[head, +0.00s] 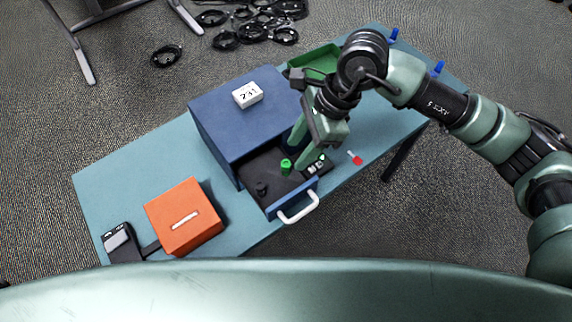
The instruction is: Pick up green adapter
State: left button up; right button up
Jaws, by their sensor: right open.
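The green adapter (286,166) is a small green piece inside the open drawer (271,208) of the blue cabinet. It sits near the middle of the dark drawer floor. My right gripper (299,151) reaches down over the drawer from the upper right. Its fingers are open, and one finger is close to the adapter on its right side. I cannot tell whether they touch. The arm hides part of the drawer's back right. My left gripper is not in view.
The blue cabinet (225,120) carries a white box marked 231 (247,94). A black piece (262,188) is also in the drawer. An orange box (183,216) stands left, a green tray (318,59) at the back. A red-tipped item (355,158) lies right of the drawer.

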aim_at(287, 163)
jog(key=x, duration=0.2)
jog(key=p+x, duration=0.1)
jog(key=x, duration=0.2)
jog(key=shift+a+f+p, duration=0.25)
jog(key=shift+a+p, duration=0.15)
jog(key=shift+a+f, duration=0.2)
jog(key=shift+f, duration=0.3)
grip_shut()
